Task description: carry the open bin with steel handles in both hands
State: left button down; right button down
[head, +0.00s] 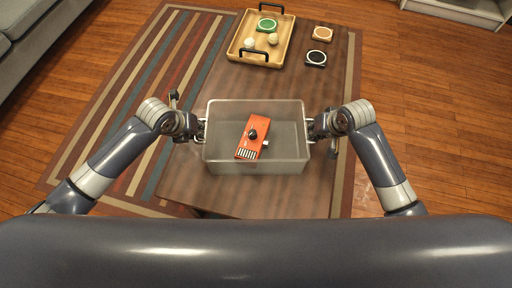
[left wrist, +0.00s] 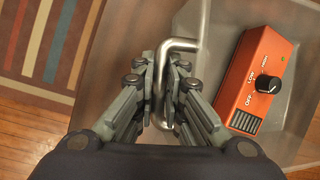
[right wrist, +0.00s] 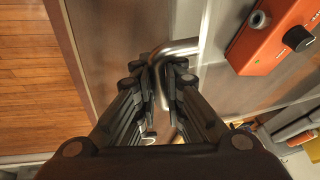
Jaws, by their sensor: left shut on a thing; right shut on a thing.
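The open bin (head: 283,168) is a translucent grey box with steel handles at its left and right ends, over the wooden table. An orange box with a black knob (head: 248,146) lies inside it. My left gripper (head: 199,129) is shut on the left steel handle, which shows between the fingers in the left wrist view (left wrist: 178,45). My right gripper (head: 313,127) is shut on the right steel handle, seen in the right wrist view (right wrist: 178,48). The bin looks level. I cannot tell whether its bottom touches the table.
A wooden tray (head: 238,44) with black handles, holding a green-rimmed item and small round items, sits at the table's far end. Two coasters, one tan (head: 322,34) and one black (head: 316,58), lie beside it. A striped rug (head: 140,95) lies under the table (head: 180,185). A grey sofa (head: 30,35) stands left.

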pick_arm(q)
jog(key=c, duration=1.8)
grip_release()
jog(key=shift+a+f, duration=0.1)
jog(key=shift+a, duration=0.1)
pick_arm(e)
jog(key=c, duration=1.8)
grip_release()
jog(key=shift+d, duration=0.15)
pick_arm(q)
jog(key=shift+o, duration=0.6)
pick_arm(e)
jog(key=shift+o, duration=0.6)
pick_arm(q)
jog(key=shift+d, duration=0.1)
pick_arm(e)
jog(key=shift+s, duration=0.1)
pick_arm(q)
jog(key=v, duration=0.8)
pick_arm(e)
jog(key=v, duration=1.2)
